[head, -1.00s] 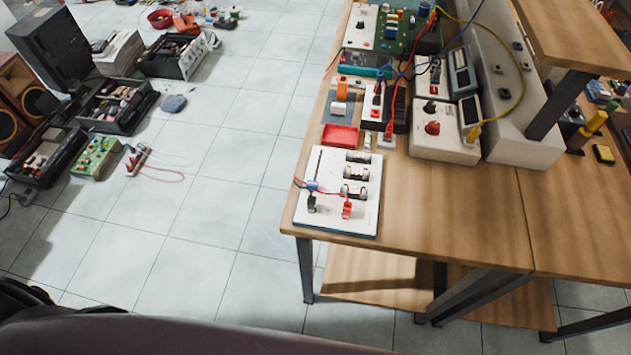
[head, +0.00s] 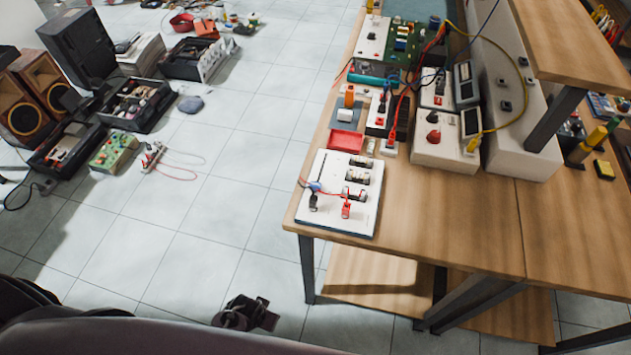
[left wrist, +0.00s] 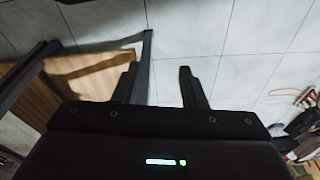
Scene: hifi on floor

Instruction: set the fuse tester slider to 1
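A white board with several cylindrical fuse-like parts, which I take to be the fuse tester (head: 333,211), lies flat at the table's near left corner. A red clip (head: 346,209) and a black clip (head: 313,202) stand on its near part, with a blue piece and a red wire beside them. A thin dark slot runs along its left side; the slider's setting is too small to read. My left gripper (head: 247,313) is low at the bottom of the head view, left of the table and apart from the board. In the left wrist view its fingers (left wrist: 158,70) are spread and empty. My right gripper is out of view.
The wooden table (head: 450,225) has bare surface right of the board. A red tray (head: 346,140) and a white instrument with a red knob (head: 445,150) stand behind it. A dark table leg (head: 308,270) stands below the corner.

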